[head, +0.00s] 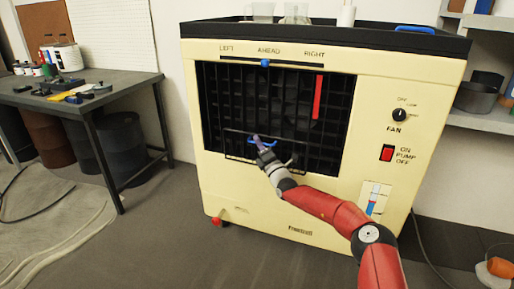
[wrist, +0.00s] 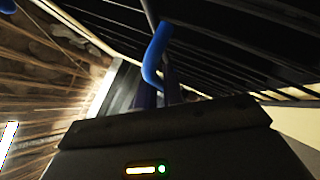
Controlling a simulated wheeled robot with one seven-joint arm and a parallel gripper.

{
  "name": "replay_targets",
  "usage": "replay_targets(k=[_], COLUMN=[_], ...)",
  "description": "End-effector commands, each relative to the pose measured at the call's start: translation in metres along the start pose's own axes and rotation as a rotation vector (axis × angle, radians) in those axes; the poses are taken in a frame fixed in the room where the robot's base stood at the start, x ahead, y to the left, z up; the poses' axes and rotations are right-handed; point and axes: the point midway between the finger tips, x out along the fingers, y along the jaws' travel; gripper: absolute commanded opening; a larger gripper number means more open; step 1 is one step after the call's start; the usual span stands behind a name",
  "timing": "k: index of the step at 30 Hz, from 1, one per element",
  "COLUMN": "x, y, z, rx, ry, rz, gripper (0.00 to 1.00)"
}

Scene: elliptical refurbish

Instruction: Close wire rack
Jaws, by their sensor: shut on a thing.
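The wire rack (head: 226,145) is a thin black frame low in the front opening of a cream cooler. It appears to stand out from the grille, but how far is hard to tell. A blue handle (head: 273,144) is on it. My gripper (head: 257,139) is at this handle and shut on it. In the wrist view the blue handle (wrist: 155,55) rises from between the dark fingers (wrist: 158,96), with black bars beyond. The fingers' exact contact with the handle is hard to see.
The cooler (head: 220,180) has a blue slider (head: 265,63) above the opening, and a fan knob (head: 399,115) and red pump switch (head: 387,153) at right. A workbench (head: 120,85) stands left. A shelf (head: 490,122) is at right. Bare floor lies in front.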

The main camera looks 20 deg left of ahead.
Motion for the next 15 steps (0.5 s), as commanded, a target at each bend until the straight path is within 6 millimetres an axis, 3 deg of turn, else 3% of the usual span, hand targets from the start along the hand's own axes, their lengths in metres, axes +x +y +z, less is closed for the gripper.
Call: replay_targets(k=[15], x=[0.0040], y=[-0.0025], z=[0.0040], rx=[0.034], ry=[0.001], rz=[-0.035], gripper=[0.00])
